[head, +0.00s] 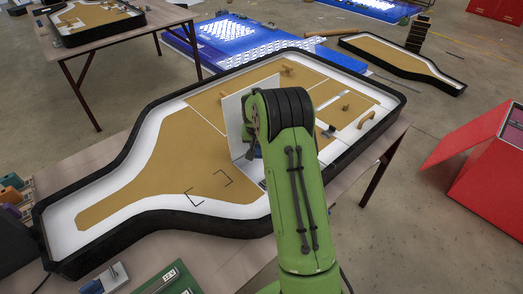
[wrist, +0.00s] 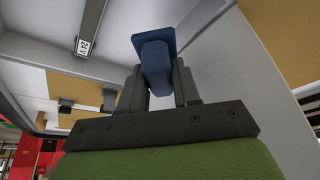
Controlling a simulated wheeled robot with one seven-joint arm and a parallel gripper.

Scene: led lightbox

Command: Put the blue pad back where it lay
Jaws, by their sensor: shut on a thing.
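My gripper (wrist: 157,80) is shut on the blue pad (wrist: 155,48), with one dark finger on each side of its narrower block; the wider blue plate shows beyond the fingertips. In the head view my green arm hides the gripper and nearly all of the pad. The arm reaches over the paddle-shaped lightbox (head: 90,231), which has a black rim, white inner walls and tan panels. Black corner marks (head: 210,188) outline an empty patch on the tan panel, left of my arm. I cannot tell how high the pad is held.
A white panel (head: 237,115) stands upright in the box, just left of my arm; a pale wall is close to the pad in the wrist view. Wooden handles (head: 367,121) are at the right. Green parts (head: 168,280) lie at the table's front. A red crate (head: 475,150) stands right.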

